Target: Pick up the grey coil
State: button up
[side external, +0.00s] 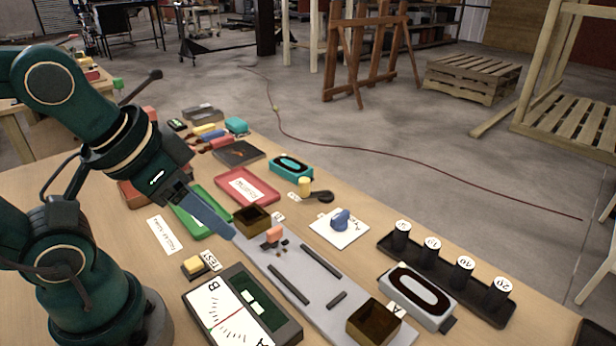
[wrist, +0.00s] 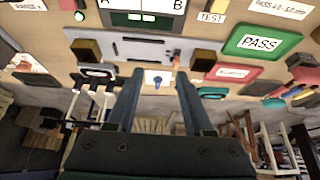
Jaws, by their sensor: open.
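The grey coil (side external: 446,310) is a grey block with a black oval ring on its top face. It lies at the front right of the table in the side view, beside the black rack. In the wrist view the grey coil (wrist: 97,69) is small, at the left, outside my fingers. My gripper (side external: 229,234) is over the left end of the grey track, well to the left of the grey coil. In the wrist view my gripper (wrist: 158,80) shows two separate fingers with nothing held between them.
A black rack (side external: 391,249) with several numbered cylinders stands behind the grey coil. A brown open box (side external: 373,325) is at its left. A teal coil (side external: 291,165) lies farther back. A white card with a blue knob (side external: 341,221) and the grey track (side external: 318,285) are in between.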

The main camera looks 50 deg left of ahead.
jog(key=o, duration=0.3)
